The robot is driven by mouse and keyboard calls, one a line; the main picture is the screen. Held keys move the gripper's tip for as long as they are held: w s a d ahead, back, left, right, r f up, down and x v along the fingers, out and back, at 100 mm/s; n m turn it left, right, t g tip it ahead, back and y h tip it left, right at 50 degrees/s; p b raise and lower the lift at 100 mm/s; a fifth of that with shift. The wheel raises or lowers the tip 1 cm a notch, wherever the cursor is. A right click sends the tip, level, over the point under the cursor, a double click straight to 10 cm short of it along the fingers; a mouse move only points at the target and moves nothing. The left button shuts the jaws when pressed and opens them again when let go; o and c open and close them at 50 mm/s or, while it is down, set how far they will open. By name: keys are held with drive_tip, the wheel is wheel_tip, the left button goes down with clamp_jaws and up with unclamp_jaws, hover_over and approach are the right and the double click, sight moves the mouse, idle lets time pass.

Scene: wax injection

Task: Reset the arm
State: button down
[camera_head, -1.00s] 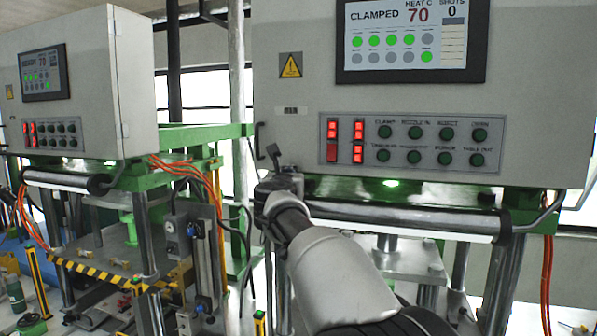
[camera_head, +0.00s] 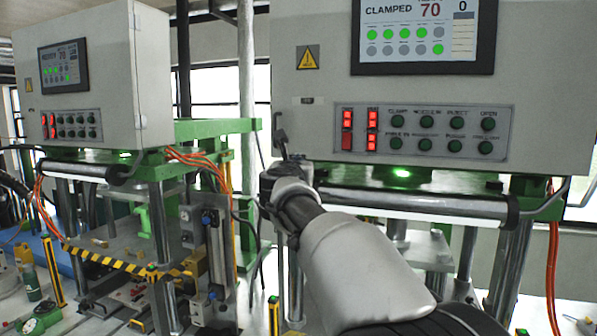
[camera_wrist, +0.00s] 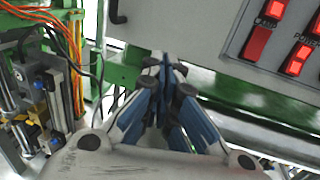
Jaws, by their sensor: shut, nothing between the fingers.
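My arm reaches up from the bottom of the head view toward the right machine. Its wrist end is in front of that machine's lower left corner, and the fingers are mostly hidden there. In the wrist view my gripper (camera_wrist: 166,68) is shut, with its blue-sided fingers meeting at the tips and nothing between them. The fingertips are apart from the button panel (camera_wrist: 290,40), which shows at the upper right with lit red switches. The same panel (camera_head: 424,133) shows in the head view, right of my gripper.
The right machine's screen (camera_head: 427,32) reads CLAMPED and 70. A metal roller bar (camera_head: 420,206) runs below its cabinet, close to my arm. The left machine (camera_head: 90,75) has orange cables (camera_head: 195,160) and a yellow-black striped edge (camera_head: 115,262). A gap lies between the machines.

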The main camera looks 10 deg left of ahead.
drive_tip(key=s+n+y+b, duration=0.15)
drive_tip(key=s+b, duration=0.25)
drive_tip(key=s, duration=0.4)
drive_tip(key=s+d+f+n+g+h+b, duration=0.1)
drive_tip(key=s+d+f+n+g+b, duration=0.3)
drive_tip(key=s+d+f+n, duration=0.6)
drive_tip(key=s+d+f+n+g+h+b, duration=0.1)
drive_tip(key=s+d+f+n+g+b, duration=0.4)
drive_tip(key=s+f, duration=1.2)
drive_tip(key=s+d+f+n+g+h+b, duration=0.1)
drive_tip(key=s+d+f+n+g+b, duration=0.3)
drive_tip(key=f, duration=2.3)
drive_tip(key=s+d+n+b, duration=0.5)
drive_tip(key=s+d+n, duration=0.5)
drive_tip(key=n, duration=0.4)
drive_tip(key=shift+d+f+g+b, duration=0.3)
drive_tip(key=shift+d+f+b, duration=0.1)
drive_tip(key=shift+d, duration=0.1)
